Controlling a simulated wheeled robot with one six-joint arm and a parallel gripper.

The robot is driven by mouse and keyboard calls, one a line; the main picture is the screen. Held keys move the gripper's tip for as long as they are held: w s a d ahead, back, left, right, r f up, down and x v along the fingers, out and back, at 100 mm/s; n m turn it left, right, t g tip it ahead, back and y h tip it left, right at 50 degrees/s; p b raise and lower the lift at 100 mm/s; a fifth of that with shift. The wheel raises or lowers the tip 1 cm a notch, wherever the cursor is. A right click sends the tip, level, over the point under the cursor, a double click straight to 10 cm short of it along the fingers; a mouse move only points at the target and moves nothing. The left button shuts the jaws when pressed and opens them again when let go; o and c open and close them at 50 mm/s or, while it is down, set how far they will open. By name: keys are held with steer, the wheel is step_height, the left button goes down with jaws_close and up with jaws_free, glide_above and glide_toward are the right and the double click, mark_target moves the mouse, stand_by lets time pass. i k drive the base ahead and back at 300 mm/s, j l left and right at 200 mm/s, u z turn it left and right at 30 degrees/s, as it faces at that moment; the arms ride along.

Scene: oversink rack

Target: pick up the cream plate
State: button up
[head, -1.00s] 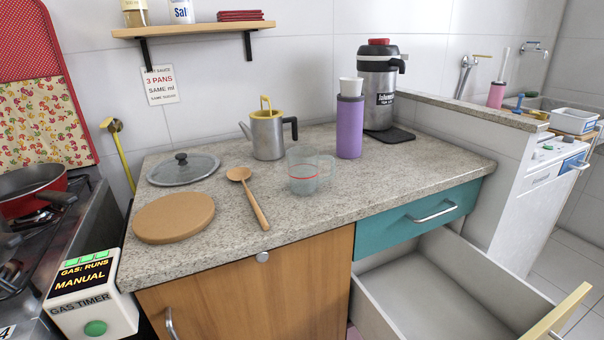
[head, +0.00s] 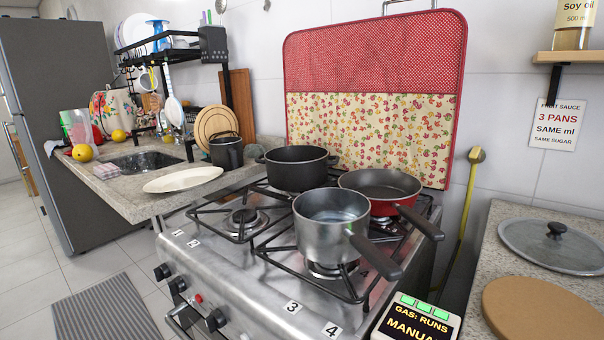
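A cream oval plate (head: 183,180) lies flat on the stone counter (head: 130,203) left of the stove, close to the counter's front edge. Its whole top shows and nothing rests on it. My gripper is not in view.
The stove (head: 240,280) carries a black pot (head: 297,168), a steel saucepan (head: 325,228) and a red frying pan (head: 380,184). A dark mug (head: 227,153) and round wooden boards (head: 214,124) stand behind the plate. A black dish rack (head: 170,55) rises over the sink (head: 142,161). Floor is open at left.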

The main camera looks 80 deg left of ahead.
mark_target(182, 180)
steer(key=u, duration=3)
